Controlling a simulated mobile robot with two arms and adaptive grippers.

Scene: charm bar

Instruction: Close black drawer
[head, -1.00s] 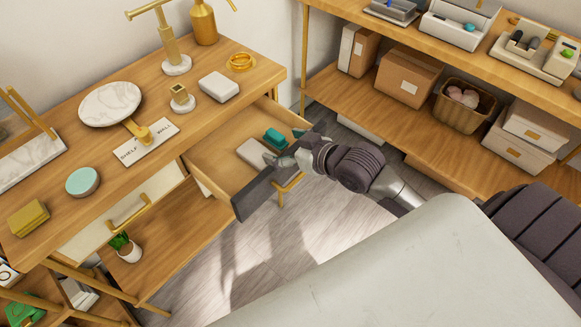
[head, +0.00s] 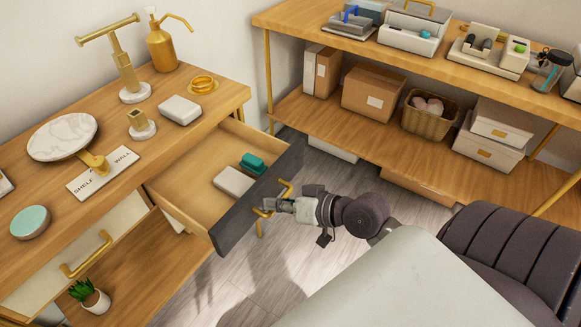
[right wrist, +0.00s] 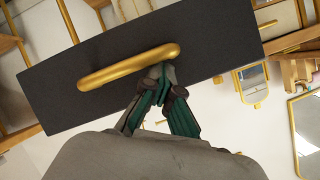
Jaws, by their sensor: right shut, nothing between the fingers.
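The black drawer (head: 236,226) stands open under the wooden counter. Its dark front panel also shows in the right wrist view (right wrist: 60,92). A gold bar handle (right wrist: 125,68) runs across that front; in the head view my gripper partly covers it. Inside the drawer lie a white box (head: 233,181) and a teal object (head: 253,163). My right gripper (head: 270,205) is shut and empty, outside the drawer at the handle. In the right wrist view its fingertips (right wrist: 160,74) meet the lower edge of the handle near its right end; contact is unclear. My left gripper is out of view.
The counter (head: 215,105) holds a marble plate (head: 62,138), a white case (head: 180,110) and gold fixtures. A wooden shelf unit (head: 290,110) with cardboard boxes (head: 375,92) and a basket (head: 427,119) stands behind. The floor (head: 245,290) before the drawer is clear.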

